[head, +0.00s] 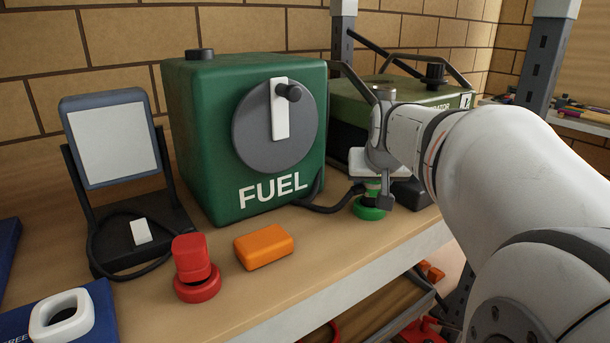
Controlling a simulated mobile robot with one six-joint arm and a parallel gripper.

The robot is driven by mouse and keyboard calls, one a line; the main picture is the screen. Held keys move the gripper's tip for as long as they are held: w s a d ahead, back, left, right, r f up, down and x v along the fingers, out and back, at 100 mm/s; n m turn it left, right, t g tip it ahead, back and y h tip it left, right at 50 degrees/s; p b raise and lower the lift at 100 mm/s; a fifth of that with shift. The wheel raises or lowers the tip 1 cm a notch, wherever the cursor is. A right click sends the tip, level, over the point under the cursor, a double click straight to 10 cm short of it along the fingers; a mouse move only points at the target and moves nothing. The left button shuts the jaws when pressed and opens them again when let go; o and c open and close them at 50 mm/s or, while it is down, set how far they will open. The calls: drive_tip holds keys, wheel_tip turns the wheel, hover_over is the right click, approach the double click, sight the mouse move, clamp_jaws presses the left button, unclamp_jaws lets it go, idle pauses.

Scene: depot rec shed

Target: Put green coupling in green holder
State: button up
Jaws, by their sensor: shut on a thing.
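My gripper (376,190) is at the right of the shelf top, in front of the gap between the fuel box and the generator. It is shut on the green coupling (373,184), of which only a small part shows between the fingers. The green holder (368,212), a low round ring, is on the shelf directly beneath the coupling. The coupling looks upright and lined up over the ring. My gripper hides where they meet, so I cannot tell whether it is seated.
A dark green FUEL box (244,140) with a black hose (325,207) stands left of my gripper, and a generator (420,95) behind it. A red coupling (191,257) stands in a red holder (198,287), beside an orange block (264,246). A lamp (112,143) stands left.

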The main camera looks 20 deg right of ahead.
drive_tip(key=shift+f+b, duration=0.65)
drive_tip(key=shift+f, duration=0.1)
drive_tip(key=o, duration=1.1)
drive_tip(key=shift+c, duration=0.2)
drive_tip(key=shift+r, duration=0.1)
drive_tip(key=p+v, duration=0.2)
drive_tip(key=v, duration=0.5)
drive_tip(key=s+a+f+n+g+y+p, duration=0.1)
drive_tip(key=s+a+f+g+p, duration=0.1)
drive_tip(key=s+a+p, duration=0.4)
drive_tip(key=s+a+f+n+g+y+p, duration=0.1)
drive_tip(key=s+a+n+g+p, duration=0.1)
drive_tip(key=s+a+p, duration=0.5)
drive_tip(key=s+g+p, duration=0.1)
drive_tip(key=s+p, duration=0.1)
drive_tip(key=p, duration=0.1)
drive_tip(key=shift+s+f, duration=0.15)
drive_tip(key=shift+f, duration=0.25)
